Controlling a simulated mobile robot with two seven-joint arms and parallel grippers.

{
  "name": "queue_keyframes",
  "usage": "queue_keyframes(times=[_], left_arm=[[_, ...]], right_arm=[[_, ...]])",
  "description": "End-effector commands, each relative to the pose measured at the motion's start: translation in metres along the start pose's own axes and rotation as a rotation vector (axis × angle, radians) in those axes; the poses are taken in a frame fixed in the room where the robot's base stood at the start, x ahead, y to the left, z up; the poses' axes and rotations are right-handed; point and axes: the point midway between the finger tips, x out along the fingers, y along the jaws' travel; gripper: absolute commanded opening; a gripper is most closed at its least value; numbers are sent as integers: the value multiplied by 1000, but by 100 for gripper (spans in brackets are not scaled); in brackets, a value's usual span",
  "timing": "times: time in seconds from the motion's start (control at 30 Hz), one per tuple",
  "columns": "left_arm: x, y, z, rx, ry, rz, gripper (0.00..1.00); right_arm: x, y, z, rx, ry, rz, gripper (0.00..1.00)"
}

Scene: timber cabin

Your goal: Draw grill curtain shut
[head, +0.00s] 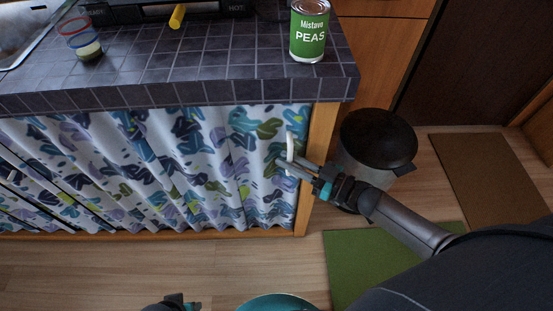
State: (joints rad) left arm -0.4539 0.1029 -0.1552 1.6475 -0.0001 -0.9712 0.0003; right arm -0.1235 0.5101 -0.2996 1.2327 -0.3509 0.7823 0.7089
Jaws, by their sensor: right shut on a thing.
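The grill curtain (150,170), white with blue, green and purple blotches, hangs in folds below the tiled counter. It spans from the left side of the view across to near the wooden post (321,145) at the right. A white curved handle (290,146) sits at the curtain's right edge. My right gripper (284,170) reaches in from the right, in front of the post, and is shut on the white handle. Part of my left gripper (178,302) shows at the bottom edge; its fingers are not clear.
A green can of peas (309,35), a glass (84,42) and a black appliance (215,8) stand on the counter (200,75). A bin with a black lid (378,140) stands right of the post, close to my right gripper. Green (365,260) and brown mats (487,175) lie on the floor.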

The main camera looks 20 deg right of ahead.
Motion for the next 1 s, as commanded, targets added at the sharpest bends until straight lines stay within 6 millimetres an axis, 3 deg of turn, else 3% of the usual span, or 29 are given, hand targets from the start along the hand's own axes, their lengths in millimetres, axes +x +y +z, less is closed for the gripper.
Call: queue_keyframes(times=[0.33,0.37,0.47,0.83,1.0], left_arm=[[0,0,0,0,0,-1,47],[0,0,0,0,0,-1,47],[0,0,0,0,0,-1,47],[0,0,0,0,0,-1,47],[-1,0,-2,0,10,-1,47]], right_arm=[[-6,4,2,1,-6,6,0],[-6,4,2,1,-7,6,19],[-6,4,2,1,-7,6,30],[-4,3,1,1,-3,3,30],[-14,2,1,2,-5,4,30]])
